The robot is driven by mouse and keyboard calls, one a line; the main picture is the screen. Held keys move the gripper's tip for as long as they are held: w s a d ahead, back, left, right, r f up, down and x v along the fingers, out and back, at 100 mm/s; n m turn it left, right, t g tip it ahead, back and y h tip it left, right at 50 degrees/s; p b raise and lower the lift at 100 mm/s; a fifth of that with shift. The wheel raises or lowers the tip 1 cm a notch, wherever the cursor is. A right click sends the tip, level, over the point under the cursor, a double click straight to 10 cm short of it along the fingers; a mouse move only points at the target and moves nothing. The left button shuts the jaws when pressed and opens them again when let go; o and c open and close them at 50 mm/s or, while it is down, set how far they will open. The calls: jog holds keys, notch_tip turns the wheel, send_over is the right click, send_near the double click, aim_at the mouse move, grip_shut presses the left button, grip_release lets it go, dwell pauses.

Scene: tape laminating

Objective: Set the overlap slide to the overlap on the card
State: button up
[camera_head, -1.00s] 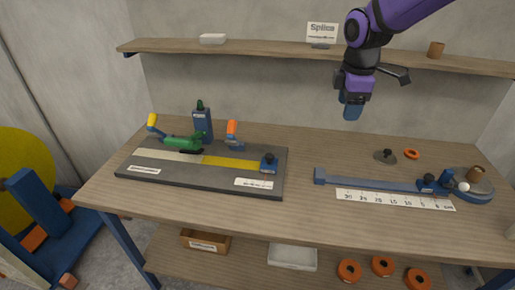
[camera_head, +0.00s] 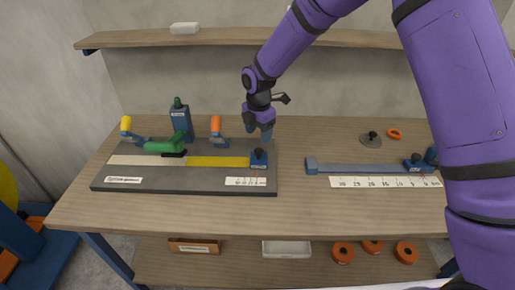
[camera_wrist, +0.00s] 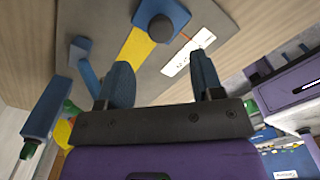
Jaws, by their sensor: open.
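The overlap slide is a small blue block with a dark round knob (camera_head: 259,158), at the right end of the yellow strip (camera_head: 218,161) on the grey base plate (camera_head: 200,188). A white scale with a red mark (camera_head: 246,181) lies just in front of it. My gripper (camera_head: 260,134) is open and empty, above and behind the slide. In the wrist view, the slide's knob (camera_wrist: 161,27) shows beyond and between my two fingers (camera_wrist: 162,85), apart from them. The card with the overlap is not in view now.
An orange-topped clamp (camera_head: 217,132), a green-handled tool (camera_head: 165,146) and a blue bottle-like holder (camera_head: 181,122) stand left of my gripper. A blue rail (camera_head: 360,168) with a white ruler (camera_head: 385,182) lies at the right. The table between plate and rail is clear.

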aim_at(259, 150)
notch_tip(259, 150, down, 7)
jog(key=shift+d+f, duration=0.1)
dwell(0.4)
grip_shut()
jog(key=a, duration=0.4)
jog(key=shift+w, duration=0.1)
grip_release()
